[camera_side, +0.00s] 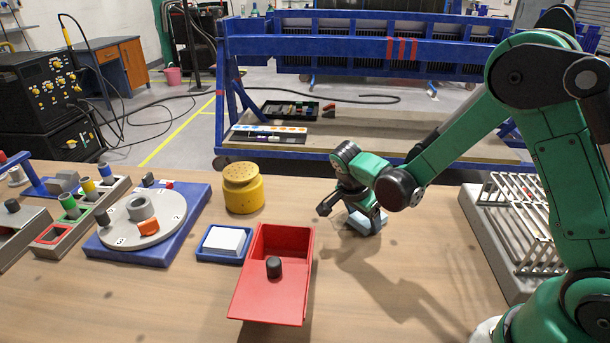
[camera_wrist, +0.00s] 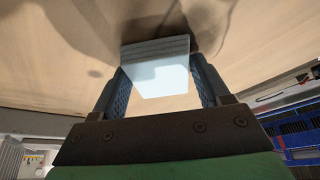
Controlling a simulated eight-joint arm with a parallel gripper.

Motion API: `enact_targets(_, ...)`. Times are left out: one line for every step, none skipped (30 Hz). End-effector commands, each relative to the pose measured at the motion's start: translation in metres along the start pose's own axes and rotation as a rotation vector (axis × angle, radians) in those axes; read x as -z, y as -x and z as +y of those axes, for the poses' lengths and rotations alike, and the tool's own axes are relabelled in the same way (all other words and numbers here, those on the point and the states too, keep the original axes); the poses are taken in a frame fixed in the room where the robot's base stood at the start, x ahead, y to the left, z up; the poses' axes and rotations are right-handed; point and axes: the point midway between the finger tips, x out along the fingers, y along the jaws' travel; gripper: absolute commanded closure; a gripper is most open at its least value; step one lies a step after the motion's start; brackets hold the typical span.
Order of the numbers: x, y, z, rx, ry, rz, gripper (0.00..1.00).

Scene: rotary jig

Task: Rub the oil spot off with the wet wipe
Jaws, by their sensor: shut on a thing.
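My gripper (camera_side: 364,212) is over the bare wooden table, right of the red box. It is shut on a pale blue folded wipe (camera_side: 360,224). In the wrist view the wipe (camera_wrist: 160,72) sits between both fingers, its layered edge toward the tabletop. The wipe is at or very close to the table; I cannot tell if it touches. Dark smudges (camera_wrist: 95,73) show on the wood beside it in the wrist view. I cannot tell which are the oil spot and which are shadow.
A red box (camera_side: 270,290) with a black knob stands left of my gripper. A blue tray (camera_side: 205,256) holds a white stack, near a yellow canister (camera_side: 243,190). A round jig (camera_side: 165,212) is at left, a wire rack (camera_side: 515,225) at right.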

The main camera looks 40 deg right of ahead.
Motion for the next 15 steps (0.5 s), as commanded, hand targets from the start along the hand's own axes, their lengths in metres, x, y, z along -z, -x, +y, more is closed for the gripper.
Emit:
enact_targets(0.002, -0.006, 0.003, 0.0, -0.002, 0.0, 0.88)
enact_targets(0.005, -0.002, 0.005, 0.0, -0.002, 0.0, 0.88)
enact_targets(0.009, 0.001, 0.008, -0.001, -0.003, 0.0, 0.88)
enact_targets(0.011, 0.0, 0.01, -0.001, -0.003, 0.0, 0.88)
enact_targets(0.013, -0.002, 0.012, -0.001, -0.002, 0.0, 0.88)
enact_targets(0.014, -0.005, 0.014, -0.001, -0.002, 0.0, 0.88)
enact_targets(0.014, -0.008, 0.016, -0.001, -0.002, 0.0, 0.88)
enact_targets(0.015, -0.011, 0.018, -0.001, -0.003, 0.0, 0.88)
enact_targets(0.02, -0.006, 0.021, -0.001, -0.002, 0.0, 0.88)
enact_targets(0.021, 0.001, 0.02, 0.0, 0.0, 0.0, 0.88)
enact_targets(0.023, 0.005, 0.02, 0.0, 0.0, 0.0, 0.88)
enact_targets(0.024, 0.008, 0.02, 0.0, 0.0, 0.0, 0.88)
enact_targets(0.025, 0.01, 0.019, 0.0, 0.0, 0.0, 0.88)
enact_targets(0.026, 0.013, 0.02, 0.0, 0.0, 0.0, 0.88)
enact_targets(0.027, 0.016, 0.02, 0.0, 0.0, 0.0, 0.88)
